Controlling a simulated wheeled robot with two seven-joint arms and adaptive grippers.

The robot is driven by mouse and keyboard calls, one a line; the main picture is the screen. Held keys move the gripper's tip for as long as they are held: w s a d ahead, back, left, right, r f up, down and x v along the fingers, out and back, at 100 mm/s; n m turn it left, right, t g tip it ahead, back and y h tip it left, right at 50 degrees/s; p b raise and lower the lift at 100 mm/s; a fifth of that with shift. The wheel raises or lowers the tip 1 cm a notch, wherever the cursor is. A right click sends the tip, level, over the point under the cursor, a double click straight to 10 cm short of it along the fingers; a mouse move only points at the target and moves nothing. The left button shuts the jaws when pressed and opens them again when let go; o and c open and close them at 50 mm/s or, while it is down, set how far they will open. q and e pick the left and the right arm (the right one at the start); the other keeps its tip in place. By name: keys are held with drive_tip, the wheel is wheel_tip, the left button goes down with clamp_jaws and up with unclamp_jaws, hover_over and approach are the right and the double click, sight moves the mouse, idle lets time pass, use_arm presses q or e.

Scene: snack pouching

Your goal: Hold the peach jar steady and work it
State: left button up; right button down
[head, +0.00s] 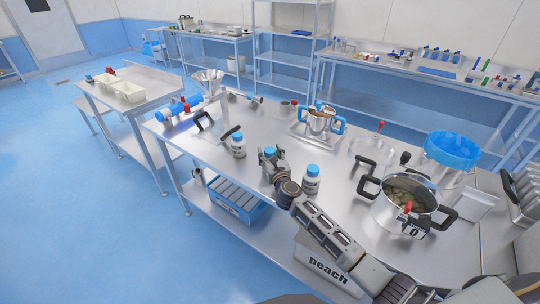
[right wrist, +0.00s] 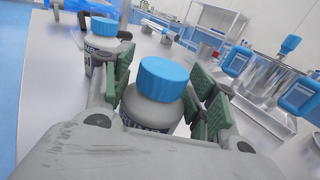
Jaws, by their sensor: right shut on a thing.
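My right gripper (head: 270,156) is shut on a small grey jar with a blue lid at the near part of the table. Two like jars stand upright close by: one to the left (head: 238,147) and one to the right (head: 311,180). I cannot read which is peach. My left gripper is not in view.
A lidless pot (head: 400,211) with dark handles stands at the right, with a blue-lined bin (head: 450,150) behind it. A steel pot with blue handles (head: 320,121) stands further back. A funnel (head: 208,82) is at the far left. A box marked "peach" (head: 326,268) sits below.

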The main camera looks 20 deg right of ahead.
drive_tip(key=shift+c, duration=2.4)
unclamp_jaws()
drive_tip(key=shift+f, duration=0.1)
drive_tip(key=shift+r, duration=0.2)
drive_tip(key=shift+s+a, duration=0.1)
drive_tip(key=shift+s, duration=5.95)
